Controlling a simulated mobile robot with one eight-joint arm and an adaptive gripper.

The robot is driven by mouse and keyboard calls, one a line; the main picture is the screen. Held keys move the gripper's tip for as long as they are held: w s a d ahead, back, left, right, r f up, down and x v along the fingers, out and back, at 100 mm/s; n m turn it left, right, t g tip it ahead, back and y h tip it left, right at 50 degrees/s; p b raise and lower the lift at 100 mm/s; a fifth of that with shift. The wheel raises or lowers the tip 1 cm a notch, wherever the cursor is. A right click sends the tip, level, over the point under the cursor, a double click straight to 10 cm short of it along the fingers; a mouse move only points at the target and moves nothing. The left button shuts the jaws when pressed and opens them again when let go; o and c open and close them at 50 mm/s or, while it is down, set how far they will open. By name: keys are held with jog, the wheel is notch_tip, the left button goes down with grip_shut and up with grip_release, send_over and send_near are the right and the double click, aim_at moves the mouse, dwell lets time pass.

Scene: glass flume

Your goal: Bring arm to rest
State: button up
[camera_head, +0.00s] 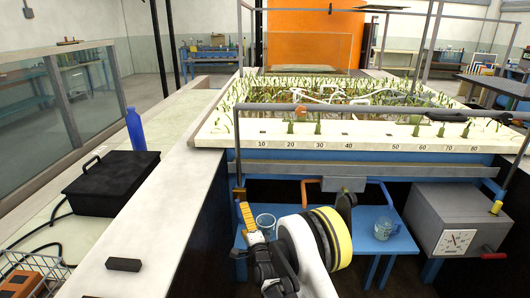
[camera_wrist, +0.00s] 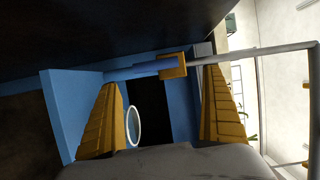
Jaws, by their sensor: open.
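My arm reaches in from the bottom of the head view, bent at a joint with a yellow-and-black band. My gripper (camera_head: 247,214) is beside the blue stand, below the flume's front rail. In the wrist view, the two ribbed yellow fingers of my gripper (camera_wrist: 160,80) are spread wide apart, with nothing held between them. Beyond them are blue surfaces, a blue bar with an orange-brown end piece (camera_wrist: 172,66) and a dark gap. A pale oval rim (camera_wrist: 133,126) shows near the left finger; I cannot tell what it belongs to.
A clear cup (camera_head: 265,222) is close to my gripper on the blue stand (camera_head: 352,232); a mug (camera_head: 383,229) is further right. A grey box with a dial (camera_head: 460,225) stands right. The flume's plant bed (camera_head: 340,128) lies behind. A pale ledge (camera_head: 165,215) runs left.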

jog(key=d+r+n+g+h, duration=0.1)
jog(key=d+r+n, duration=0.15)
jog(key=r, duration=0.35)
jog(key=d+r+n+g, duration=0.1)
jog(key=d+r, duration=0.3)
jog(key=r, duration=0.3)
jog(key=s+d+r+n+g+h, duration=0.2)
jog(key=s+d+r+n, duration=0.2)
jog(key=s+d+r, duration=0.5)
jog(key=s+d+n+g+h, duration=0.1)
jog(key=s+d, duration=0.4)
jog(key=s, duration=0.5)
jog(key=s+d+f+n+g+h, duration=0.1)
jog(key=s+d, duration=0.4)
jog(key=s, duration=0.6)
jog(key=s+d+f+n+g+h, duration=0.1)
jog(key=s+d+n+g, duration=0.2)
jog(key=s, duration=0.8)
jog(key=shift+d+f+n+g+h, duration=0.25)
jog(key=shift+d+n, duration=0.2)
jog(key=shift+d, duration=0.45)
jog(key=shift+r, duration=0.1)
